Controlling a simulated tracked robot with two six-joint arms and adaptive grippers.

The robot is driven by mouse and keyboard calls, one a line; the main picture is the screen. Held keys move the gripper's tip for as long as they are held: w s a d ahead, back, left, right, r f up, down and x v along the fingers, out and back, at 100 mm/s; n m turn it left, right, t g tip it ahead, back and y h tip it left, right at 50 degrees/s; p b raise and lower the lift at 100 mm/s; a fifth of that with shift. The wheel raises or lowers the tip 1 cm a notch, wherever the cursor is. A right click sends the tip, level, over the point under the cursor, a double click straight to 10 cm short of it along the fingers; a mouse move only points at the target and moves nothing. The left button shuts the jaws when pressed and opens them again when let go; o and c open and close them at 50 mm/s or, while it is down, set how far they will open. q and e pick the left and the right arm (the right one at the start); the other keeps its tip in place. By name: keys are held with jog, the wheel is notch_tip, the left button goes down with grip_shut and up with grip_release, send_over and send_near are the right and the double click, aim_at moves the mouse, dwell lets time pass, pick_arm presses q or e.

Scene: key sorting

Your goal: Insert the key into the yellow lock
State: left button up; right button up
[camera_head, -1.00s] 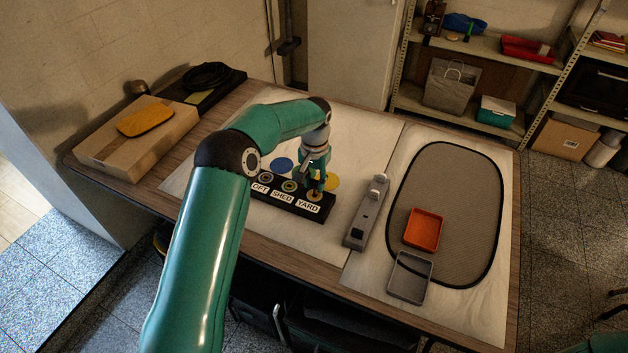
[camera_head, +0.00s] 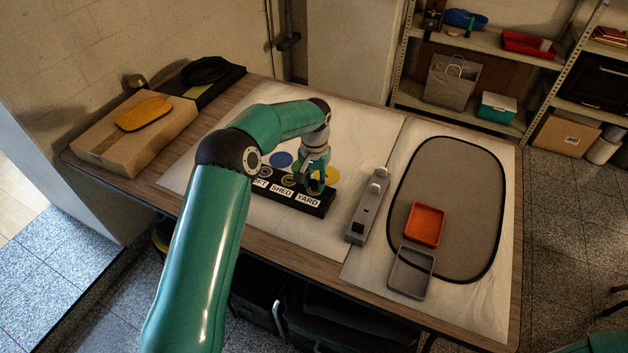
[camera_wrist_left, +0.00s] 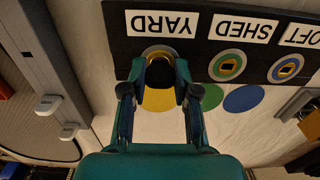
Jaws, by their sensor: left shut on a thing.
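The black lock block (camera_head: 318,208) stands on the left white board and carries the labels LOFT, SHED and YARD. The yellow lock by the YARD label shows as a yellow ring (camera_wrist_left: 157,50) in the left wrist view, partly covered by my fingers. My left gripper (camera_head: 316,187) is right at this lock, pointing down; its fingertips (camera_wrist_left: 160,70) overlap the ring in the left wrist view. It is shut on the key, which the fingers hide, so I cannot tell how deep it sits. My right gripper is out of view.
A grey holder (camera_head: 361,222) with light upright pieces stands to the right. Beyond it are an orange tray (camera_head: 425,224), a grey tray (camera_head: 411,273) and a dark mat (camera_head: 455,180).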

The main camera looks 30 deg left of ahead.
aim_at(315, 181)
pick_arm(q)
jog(key=shift+f, duration=0.2)
jog(key=o, duration=0.9)
jog(key=shift+o, duration=0.2)
jog(key=shift+r, duration=0.15)
notch_tip(315, 181, up, 12)
jog(key=shift+f, duration=0.2)
